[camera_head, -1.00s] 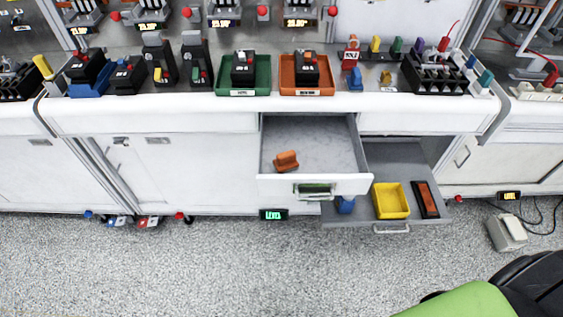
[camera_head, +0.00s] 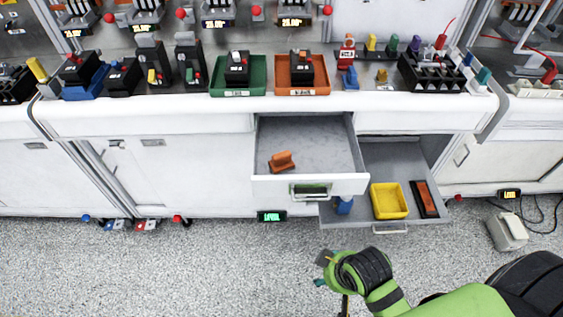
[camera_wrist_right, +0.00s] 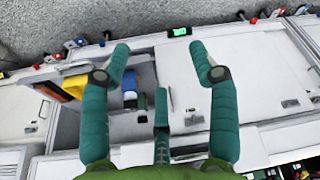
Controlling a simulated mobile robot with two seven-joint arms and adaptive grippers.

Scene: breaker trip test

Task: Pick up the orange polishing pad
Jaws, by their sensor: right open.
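The orange polishing pad (camera_head: 282,161), a small orange-brown block with a raised part, lies in the open upper drawer (camera_head: 325,140) near its front left. My right gripper (camera_head: 325,276) has green fingers and is in front of the drawers, lower in the head view and to the right of the pad, apart from it. In the right wrist view my right gripper (camera_wrist_right: 160,62) is spread open with nothing between its fingers. I cannot make out the pad in the wrist view. My left gripper is not in view.
A lower drawer (camera_head: 350,212) is open to the right, holding a yellow bin (camera_head: 389,201), a blue item (camera_head: 344,205) and a black-and-orange item (camera_head: 425,199). Green (camera_head: 257,84) and orange (camera_head: 318,88) trays with breakers stand on the bench. The floor in front is clear.

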